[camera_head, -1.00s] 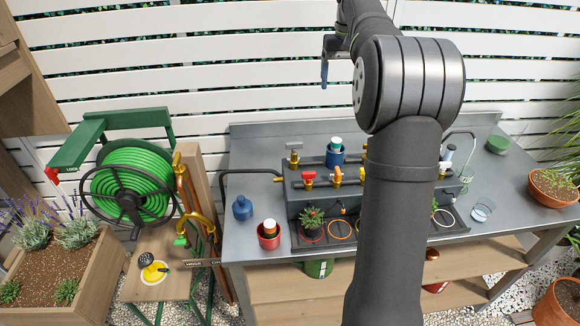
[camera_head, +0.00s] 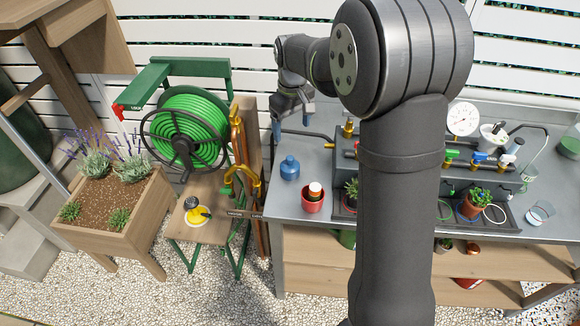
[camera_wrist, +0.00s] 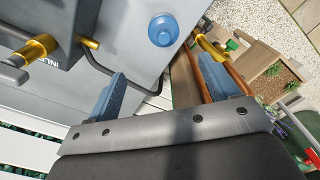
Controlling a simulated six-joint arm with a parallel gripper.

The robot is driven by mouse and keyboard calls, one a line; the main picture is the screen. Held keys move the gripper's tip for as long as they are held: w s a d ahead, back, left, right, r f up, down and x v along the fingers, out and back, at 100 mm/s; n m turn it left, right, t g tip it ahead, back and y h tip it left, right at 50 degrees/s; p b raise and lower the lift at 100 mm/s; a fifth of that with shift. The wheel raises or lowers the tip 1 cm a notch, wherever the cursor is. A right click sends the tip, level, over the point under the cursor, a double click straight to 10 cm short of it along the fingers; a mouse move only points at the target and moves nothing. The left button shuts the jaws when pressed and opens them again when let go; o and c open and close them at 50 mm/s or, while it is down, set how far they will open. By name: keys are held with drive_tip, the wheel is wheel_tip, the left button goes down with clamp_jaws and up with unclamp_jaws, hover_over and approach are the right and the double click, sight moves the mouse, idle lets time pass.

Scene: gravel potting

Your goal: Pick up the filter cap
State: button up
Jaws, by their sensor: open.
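A blue, round cap with a narrower knob on top, which looks like the filter cap (camera_head: 290,168), stands upright on the left part of the grey metal bench. It also shows from above in the wrist view (camera_wrist: 162,30), ahead of and between the fingers. My gripper (camera_head: 291,124) is above the bench's left end, behind and above the cap in the head view. Its two blue fingers are spread wide with nothing between them, as the wrist view also shows (camera_wrist: 160,68). The cap is apart from both fingers and fully visible.
A red pot with a white-topped bottle (camera_head: 313,197) stands just right of the cap. A bent dark pipe (camera_head: 305,133) and the valve manifold (camera_wrist: 35,48) are close by. The hose reel (camera_head: 187,133) and wooden post are left of the bench. My arm hides the bench's middle.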

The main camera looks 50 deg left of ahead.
sight(290, 157)
wheel_tip(290, 157, down, 9)
drive_tip(key=shift+f, duration=0.2)
drive_tip(key=shift+s+f, duration=0.2)
drive_tip(key=shift+f, duration=1.15)
drive_tip(key=shift+s+f, duration=0.15)
drive_tip(key=shift+f, duration=1.2)
drive_tip(key=c, duration=1.1)
